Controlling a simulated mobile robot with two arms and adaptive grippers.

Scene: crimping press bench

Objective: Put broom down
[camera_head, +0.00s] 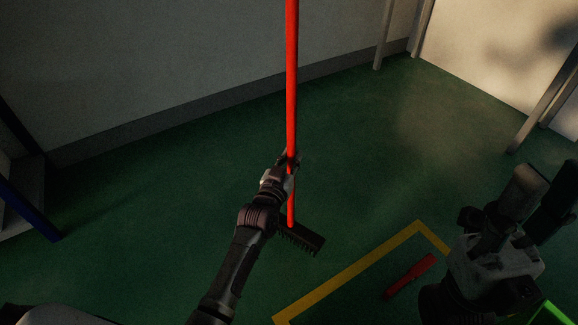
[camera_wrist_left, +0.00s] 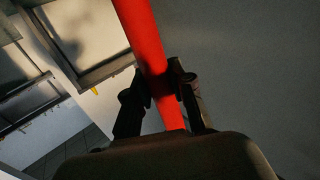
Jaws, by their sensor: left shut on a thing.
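The broom has a long red handle (camera_head: 291,70) that stands near upright and runs out of the top of the head view. Its dark head with bristles (camera_head: 302,239) is low, by the green floor; whether it touches the floor I cannot tell. My left gripper (camera_head: 288,163) is shut on the lower part of the handle, a little above the broom head. In the left wrist view, the red handle (camera_wrist_left: 145,40) passes between the two dark fingers (camera_wrist_left: 162,95).
Yellow tape (camera_head: 370,261) marks the green floor (camera_head: 180,225). A red object (camera_head: 410,276) lies inside the marking. A grey wall (camera_head: 150,60) stands behind, with metal legs (camera_head: 384,35) at the back right. A blue bar (camera_head: 30,213) is at left. Floor around the broom head is mostly clear.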

